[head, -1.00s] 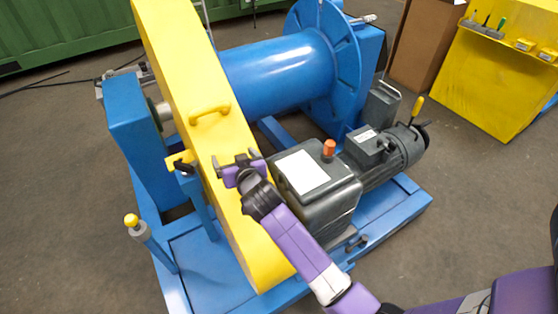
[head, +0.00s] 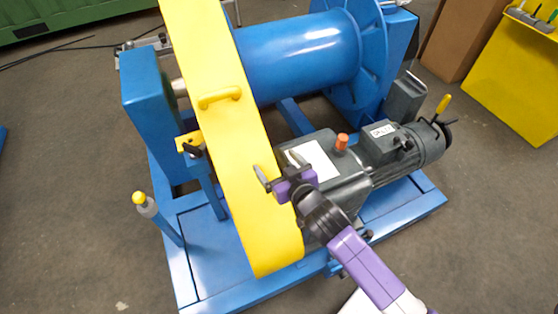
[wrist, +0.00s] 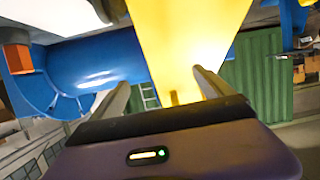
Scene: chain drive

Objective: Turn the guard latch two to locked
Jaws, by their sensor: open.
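The long yellow guard (head: 225,130) slopes down over the chain drive and has a yellow handle (head: 220,97) on its face. A latch with a black knob (head: 193,150) on a yellow bracket sits at the guard's left edge; no label shows, so I cannot tell its number or lock state. My gripper (head: 276,165) is open and empty, over the guard's lower right edge, right of and nearer than the latch. In the wrist view the two fingers (wrist: 160,80) are apart with the guard (wrist: 185,35) beyond them. I see no contact.
The blue drum (head: 295,58) lies behind the guard. The dark gearbox and motor (head: 400,150), with an orange cap (head: 342,141), stand close on the right. A yellow-topped post (head: 140,198) rises at the left. Grey floor (head: 70,200) is free at the left.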

